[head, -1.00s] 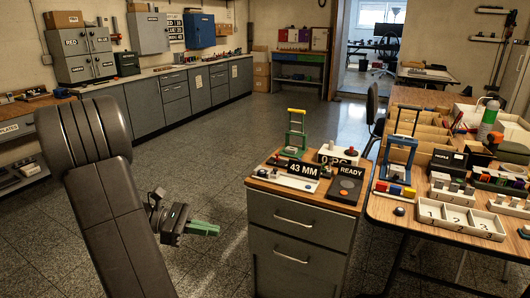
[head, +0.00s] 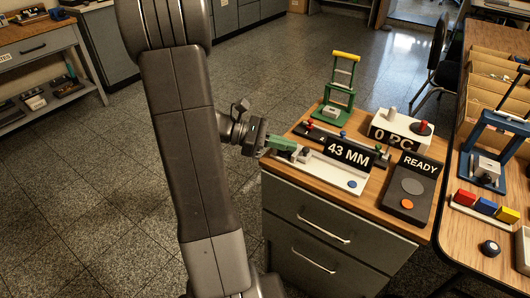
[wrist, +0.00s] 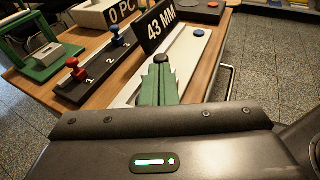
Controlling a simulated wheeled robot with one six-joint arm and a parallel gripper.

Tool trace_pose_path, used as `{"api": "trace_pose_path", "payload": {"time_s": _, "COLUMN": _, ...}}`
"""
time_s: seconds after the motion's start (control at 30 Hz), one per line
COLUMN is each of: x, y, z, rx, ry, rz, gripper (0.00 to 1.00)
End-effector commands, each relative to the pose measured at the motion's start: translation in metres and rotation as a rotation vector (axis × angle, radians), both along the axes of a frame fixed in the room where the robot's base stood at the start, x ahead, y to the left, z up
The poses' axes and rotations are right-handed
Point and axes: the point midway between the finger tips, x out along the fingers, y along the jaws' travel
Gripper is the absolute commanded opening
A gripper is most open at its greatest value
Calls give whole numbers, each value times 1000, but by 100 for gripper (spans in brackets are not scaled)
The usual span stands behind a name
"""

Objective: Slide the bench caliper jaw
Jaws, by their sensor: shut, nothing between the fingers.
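The bench caliper is a long pale plate (head: 330,174) on the small wooden-topped cabinet, with a black sign reading "43 MM" (head: 348,152) behind it. A dark jaw knob (head: 305,154) sits near its left end, and a blue button (head: 352,184) near its right end. My gripper (head: 294,147) has green fingers, shut together with nothing between them, at the knob's left side. In the wrist view my gripper (wrist: 160,68) is right before the dark knob (wrist: 161,59), partly covering it. I cannot tell whether they touch.
Behind the caliper is a dark rail (head: 322,134) with coloured knobs and a green press (head: 338,95). A white "0 PC" box (head: 400,132) and a dark "READY" box (head: 407,190) stand to the right. Open floor lies left of the cabinet.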

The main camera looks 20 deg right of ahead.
Motion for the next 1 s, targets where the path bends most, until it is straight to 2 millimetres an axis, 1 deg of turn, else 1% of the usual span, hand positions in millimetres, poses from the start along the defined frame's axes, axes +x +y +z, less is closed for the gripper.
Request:
{"api": "trace_pose_path", "payload": {"time_s": 0.1, "x": -4, "y": -8, "z": -3, "rx": 1, "ry": -1, "rz": -2, "gripper": 0}}
{"api": "trace_pose_path", "payload": {"time_s": 0.2, "x": -5, "y": -11, "z": -3, "rx": 1, "ry": 0, "rz": 0, "gripper": 0}}
{"api": "trace_pose_path", "payload": {"time_s": 0.57, "x": -5, "y": -12, "z": -2, "rx": 0, "ry": 0, "rz": 0, "gripper": 0}}
{"api": "trace_pose_path", "payload": {"time_s": 0.8, "x": -24, "y": -27, "z": -1, "rx": 1, "ry": 2, "rz": -3, "gripper": 0}}
{"api": "trace_pose_path", "payload": {"time_s": 1.0, "x": -24, "y": -28, "z": -3, "rx": 0, "ry": -1, "rz": 0, "gripper": 0}}
